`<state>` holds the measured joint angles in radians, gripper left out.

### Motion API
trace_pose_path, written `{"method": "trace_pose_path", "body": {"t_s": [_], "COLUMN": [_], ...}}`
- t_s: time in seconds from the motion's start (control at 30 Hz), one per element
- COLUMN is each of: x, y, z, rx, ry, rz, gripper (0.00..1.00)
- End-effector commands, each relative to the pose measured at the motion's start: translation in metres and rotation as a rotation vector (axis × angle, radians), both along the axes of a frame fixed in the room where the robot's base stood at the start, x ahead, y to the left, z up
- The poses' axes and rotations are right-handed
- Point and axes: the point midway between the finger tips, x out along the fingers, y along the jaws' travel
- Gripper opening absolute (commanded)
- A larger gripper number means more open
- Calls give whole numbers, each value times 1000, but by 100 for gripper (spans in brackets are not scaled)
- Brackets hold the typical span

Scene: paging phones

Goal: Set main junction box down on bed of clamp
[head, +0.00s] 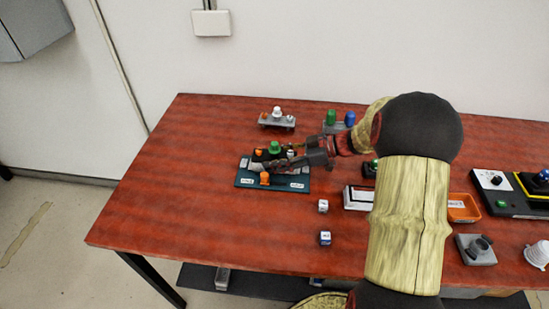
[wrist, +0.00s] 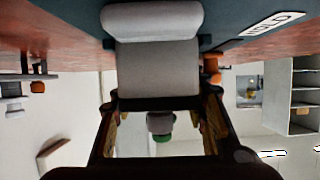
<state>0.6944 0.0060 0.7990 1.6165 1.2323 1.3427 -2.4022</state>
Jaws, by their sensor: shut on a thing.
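The clamp's dark teal base plate (head: 244,181) lies on the left part of the red table, with white labels, orange parts and a green knob (head: 274,147) showing over it. My gripper (head: 282,165) reaches in from the right, low over the plate. In the wrist view my gripper (wrist: 160,105) is shut on a grey block (wrist: 158,68), which I take to be the main junction box. The teal plate (wrist: 235,25) is close to the block there; I cannot tell whether they touch. My gripper hides much of the clamp's bed in the head view.
A grey stand with a white knob (head: 278,115) is behind the clamp. Two small labelled cubes (head: 323,206) (head: 325,238) lie to its front right. An orange tray (head: 463,208) and a black control panel (head: 493,188) are at the right. The table's left front is clear.

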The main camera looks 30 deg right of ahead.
Motion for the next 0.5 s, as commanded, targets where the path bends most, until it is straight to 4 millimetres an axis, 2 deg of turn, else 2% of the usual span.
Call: {"method": "trace_pose_path", "body": {"t_s": [0.2,0.23,0.5], "x": [0,0,0], "y": [0,0,0], "z": [1,1,0], "rx": [0,0,-1], "ry": [-2,-2,-1], "rz": [-1,-1,0], "gripper": [12,44,60]}}
